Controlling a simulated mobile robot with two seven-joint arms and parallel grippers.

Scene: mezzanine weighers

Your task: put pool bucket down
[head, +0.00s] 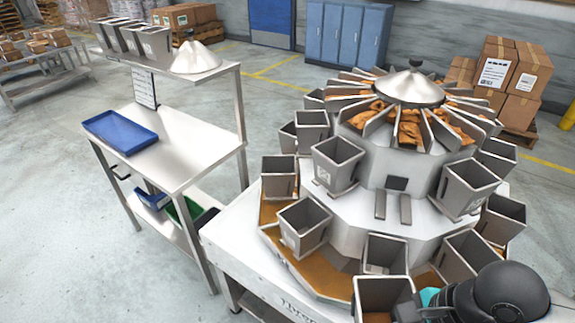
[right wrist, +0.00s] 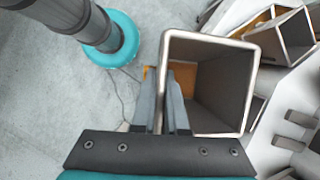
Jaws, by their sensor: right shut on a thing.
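My right gripper (right wrist: 168,88) is shut on one side of a grey, open-topped metal pool bucket (right wrist: 222,78). The bucket looks empty in the right wrist view. In the head view the held bucket (head: 383,290) is at the bottom edge, in front of the weigher, with my right gripper (head: 408,308) at its right side. Its underside is hidden. The multihead weigher (head: 375,160) carries a ring of similar buckets around a cone top with orange-brown food pieces. My left gripper is not in view.
A steel workbench (head: 185,150) stands left of the weigher, with a blue tray (head: 121,131) on it and much bare top. Its upper shelf (head: 160,64) holds several buckets and a metal cone (head: 196,59). Cardboard boxes (head: 512,75) are stacked behind the weigher.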

